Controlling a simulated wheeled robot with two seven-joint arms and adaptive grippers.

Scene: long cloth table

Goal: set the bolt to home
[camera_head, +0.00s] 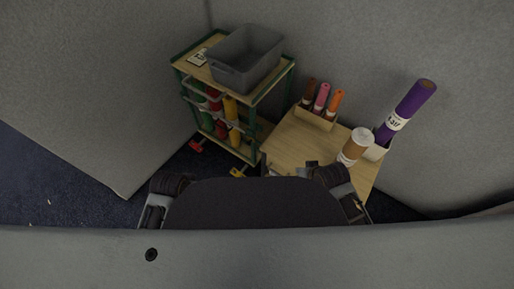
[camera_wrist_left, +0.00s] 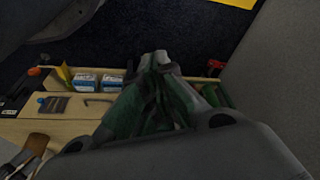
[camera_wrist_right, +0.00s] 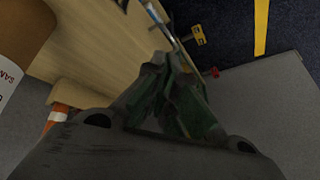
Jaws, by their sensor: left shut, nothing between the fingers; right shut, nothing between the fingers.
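Several cloth rolls stand in view, and I cannot tell which is the task's bolt. A long purple roll (camera_head: 409,107) with a white label leans in a pale holder at the right. A brown roll with a white band (camera_head: 356,146) stands beside it; a brown thing with a white label (camera_wrist_right: 22,38) fills the left edge of the right wrist view. Brown, pink (camera_head: 322,97) and orange (camera_head: 336,103) rolls stand in a wooden holder. My left gripper (camera_wrist_left: 160,62) is shut and empty above a wooden surface. My right gripper (camera_wrist_right: 163,66) is shut and empty beside the table edge.
A green-framed cart (camera_head: 187,75) holds red, yellow and green rolls, with a grey bin (camera_head: 245,58) on top. The wooden table (camera_head: 291,143) is partly bare. Blue-and-white boxes (camera_wrist_left: 86,82) lie in the left wrist view. Grey walls stand close behind.

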